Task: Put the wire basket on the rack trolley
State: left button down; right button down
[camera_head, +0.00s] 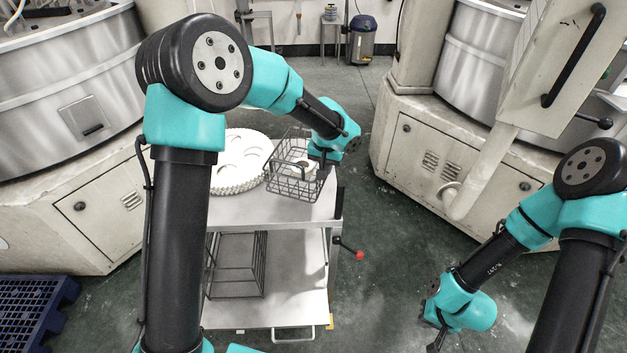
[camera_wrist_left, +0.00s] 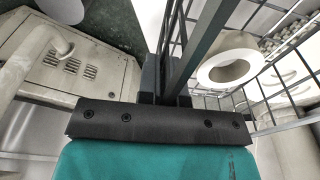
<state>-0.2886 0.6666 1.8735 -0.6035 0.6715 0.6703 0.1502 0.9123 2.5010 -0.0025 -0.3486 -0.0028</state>
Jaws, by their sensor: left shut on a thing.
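The dark wire basket (camera_head: 284,186) is at the right side of the upper shelf of a two-level trolley (camera_head: 228,213). I cannot tell whether it touches the shelf. A white ring (camera_wrist_left: 228,62) shows inside the basket in the left wrist view. My left gripper (camera_head: 322,158) is shut on the basket's side; its fingers (camera_wrist_left: 172,85) close on the dark bars in the wrist view. My right gripper (camera_head: 432,331) hangs low over the floor at the right, away from the basket. Its finger gap is not clear.
White toothed discs (camera_head: 239,165) lie on the upper shelf left of the basket. A dark wire frame (camera_head: 265,265) stands on the lower shelf. A red-knobbed lever (camera_head: 358,255) sticks out at the right. Machines flank both sides; a blue pallet (camera_head: 35,305) lies lower left.

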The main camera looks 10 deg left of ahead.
pick_arm(q)
jog(key=shift+f, duration=2.6)
jog(key=shift+f, duration=0.1)
jog(key=shift+f, duration=1.8)
jog(key=shift+f, duration=0.1)
jog(key=c, duration=1.3)
grip_release()
jog(key=r, duration=0.4)
jog(key=s+r, duration=0.1)
jog(key=r, duration=0.7)
jog(key=shift+s, duration=0.25)
